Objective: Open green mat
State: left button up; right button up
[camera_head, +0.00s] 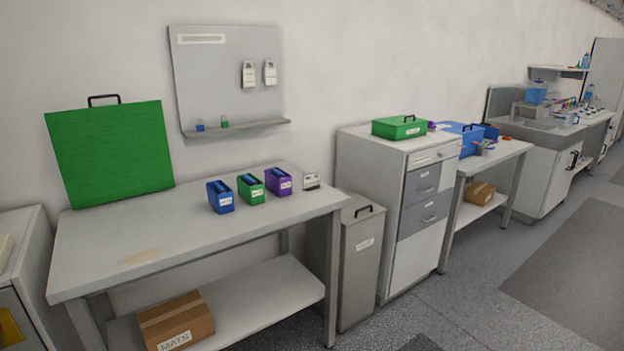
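A large flat green mat (112,153) stands upright on the left part of the table, close to the wall. A dark handle (104,99) sticks up from its top edge. Neither of my grippers is in the head view, so nothing is seen touching the mat.
The table (140,255) holds small blue (220,196), green (251,188) and purple (279,181) bins. Its front left surface is clear. A cardboard box (176,322) sits on the lower shelf. A grey bin (357,262) and a drawer cabinet (418,250) with a green case (400,127) stand to the right.

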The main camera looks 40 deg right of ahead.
aim_at(104, 154)
jog(key=i+l+z, duration=0.15)
jog(key=l, duration=0.2)
jog(key=i+l+z, duration=0.2)
jog(key=l, duration=0.15)
jog(key=i+l+z, duration=0.15)
jog(key=i+l, duration=0.05)
jog(key=l, duration=0.15)
